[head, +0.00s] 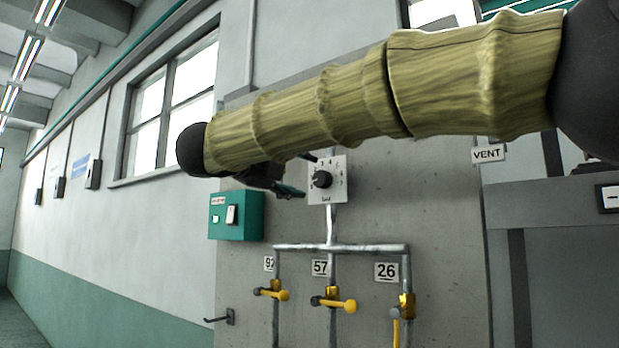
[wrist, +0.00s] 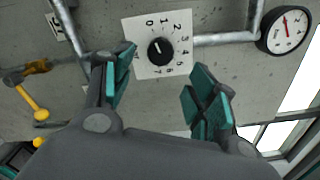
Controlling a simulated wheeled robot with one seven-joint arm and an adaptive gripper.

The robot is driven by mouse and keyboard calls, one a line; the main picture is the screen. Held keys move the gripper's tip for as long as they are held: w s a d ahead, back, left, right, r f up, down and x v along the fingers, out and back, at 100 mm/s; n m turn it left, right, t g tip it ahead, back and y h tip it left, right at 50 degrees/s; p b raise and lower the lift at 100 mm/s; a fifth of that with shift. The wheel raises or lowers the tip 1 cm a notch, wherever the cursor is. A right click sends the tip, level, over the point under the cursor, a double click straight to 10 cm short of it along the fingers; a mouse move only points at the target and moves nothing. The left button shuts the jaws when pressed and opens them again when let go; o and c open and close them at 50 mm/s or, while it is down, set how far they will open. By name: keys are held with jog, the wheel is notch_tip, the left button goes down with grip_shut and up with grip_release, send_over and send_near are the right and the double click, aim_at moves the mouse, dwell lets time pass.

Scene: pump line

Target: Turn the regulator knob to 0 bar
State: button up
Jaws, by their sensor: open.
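The regulator knob (wrist: 160,51) is round and black, on a white plate (wrist: 141,67) with a numbered scale. In the wrist view the 0 is at the upper left of the knob. A small light mark on the knob seems to point up toward the 0, but it is too small to read surely. In the head view the knob (head: 321,179) and plate (head: 340,188) are on the grey panel. My gripper (wrist: 160,82) is open, its teal fingers apart on either side below the knob, not visibly touching it. In the head view my arm partly hides the gripper (head: 298,175).
A round gauge (wrist: 287,29) with a red needle joins the pipe beside the plate. Below the plate, pipes (head: 340,247) lead to yellow-handled valves (head: 338,305) labelled 92, 57 and 26. A green switch box (head: 236,216) and a hook (head: 222,318) are to the left.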

jog(key=shift+v, duration=1.85)
